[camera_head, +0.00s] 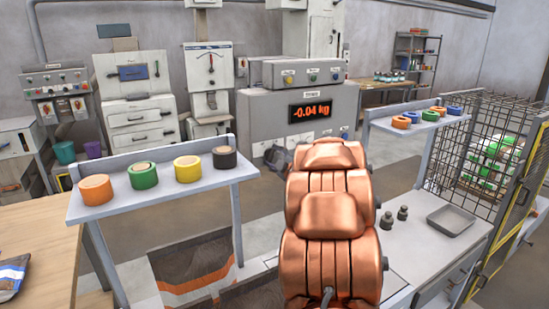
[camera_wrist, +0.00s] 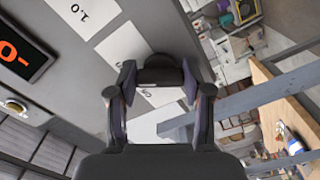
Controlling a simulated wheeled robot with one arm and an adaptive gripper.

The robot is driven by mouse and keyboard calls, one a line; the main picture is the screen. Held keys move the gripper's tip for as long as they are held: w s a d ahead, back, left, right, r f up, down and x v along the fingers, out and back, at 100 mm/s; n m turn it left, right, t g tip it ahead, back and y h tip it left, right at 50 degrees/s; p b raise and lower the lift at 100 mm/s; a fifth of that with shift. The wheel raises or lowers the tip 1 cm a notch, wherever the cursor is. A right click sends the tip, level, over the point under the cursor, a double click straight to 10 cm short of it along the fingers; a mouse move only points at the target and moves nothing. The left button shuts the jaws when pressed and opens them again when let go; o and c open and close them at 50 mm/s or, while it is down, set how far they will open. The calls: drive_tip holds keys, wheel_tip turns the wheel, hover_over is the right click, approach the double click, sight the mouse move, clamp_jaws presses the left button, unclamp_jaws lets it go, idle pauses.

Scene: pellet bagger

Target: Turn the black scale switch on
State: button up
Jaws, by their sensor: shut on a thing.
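The grey scale cabinet (camera_head: 275,110) stands ahead, and its lit orange display (camera_head: 310,109) reads -0.04 kg. In the wrist view a black round switch (camera_wrist: 159,69) sits on the cabinet's face beside white labels (camera_wrist: 124,48), one printed "1.0". My gripper (camera_wrist: 159,80) is shut on the switch, with one finger on each side of it. Part of the switch is hidden by the fingers, so its turn position is hard to read. In the head view my gripper (camera_head: 279,157) is at the cabinet's lower front, and the switch itself cannot be made out.
A shelf (camera_head: 112,205) with orange, green, yellow and black tape rolls stands to the left. A similar shelf (camera_head: 385,124) is to the right. A bench (camera_head: 425,262) with two weights (camera_head: 394,217) and a metal tray (camera_head: 450,219) lies right of my arm, near a wire cage (camera_head: 475,150).

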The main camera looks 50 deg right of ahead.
drive_tip(key=o, duration=1.2)
drive_tip(key=shift+c, duration=0.2)
drive_tip(key=v, duration=1.2)
drive_tip(key=shift+a, duration=0.15)
